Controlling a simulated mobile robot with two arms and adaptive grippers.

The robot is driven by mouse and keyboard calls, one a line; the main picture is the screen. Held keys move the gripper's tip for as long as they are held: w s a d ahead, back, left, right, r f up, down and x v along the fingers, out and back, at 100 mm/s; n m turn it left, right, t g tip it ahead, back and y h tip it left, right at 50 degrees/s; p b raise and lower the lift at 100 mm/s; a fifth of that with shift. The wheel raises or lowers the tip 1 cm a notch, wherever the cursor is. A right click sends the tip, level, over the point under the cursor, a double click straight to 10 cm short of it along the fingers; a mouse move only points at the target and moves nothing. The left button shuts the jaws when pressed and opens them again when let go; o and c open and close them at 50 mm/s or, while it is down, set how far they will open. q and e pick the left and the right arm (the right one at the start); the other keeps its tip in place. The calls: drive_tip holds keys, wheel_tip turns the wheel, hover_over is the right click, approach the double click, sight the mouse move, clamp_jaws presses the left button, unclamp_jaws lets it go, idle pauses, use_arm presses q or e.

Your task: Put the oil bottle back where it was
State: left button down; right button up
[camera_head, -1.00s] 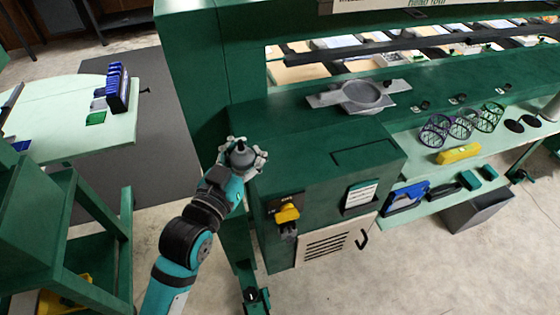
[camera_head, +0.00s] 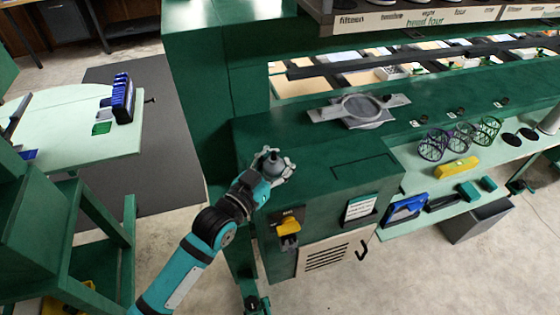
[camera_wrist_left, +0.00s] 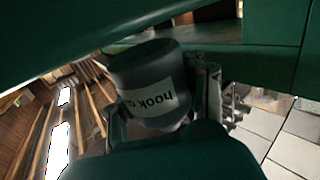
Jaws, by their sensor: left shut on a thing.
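The oil bottle (camera_head: 271,165) is a small dark grey bottle with a narrow tip, roughly upright in the head view. My left gripper (camera_head: 274,172) is shut on it, with fingers around its sides. They are at the left front edge of the green machine housing (camera_head: 310,150); I cannot tell whether the bottle touches it. In the left wrist view the bottle (camera_wrist_left: 150,82) shows a white label reading "hook o…", upside down, between the fingers of my left gripper (camera_wrist_left: 162,100). My right gripper is in no view.
A grey round hoop fixture (camera_head: 362,110) lies on the housing. A yellow switch (camera_head: 288,226) is on its front. At right a shelf holds mesh cups (camera_head: 460,138) and a yellow block (camera_head: 457,167). The housing top behind the gripper is largely clear.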

use_arm(q)
drive_tip(key=shift+f, duration=0.6)
drive_tip(key=c, duration=0.8)
unclamp_jaws()
drive_tip(key=shift+f, duration=0.1)
drive_tip(key=b+v, duration=0.3)
drive_tip(key=v, duration=0.9)
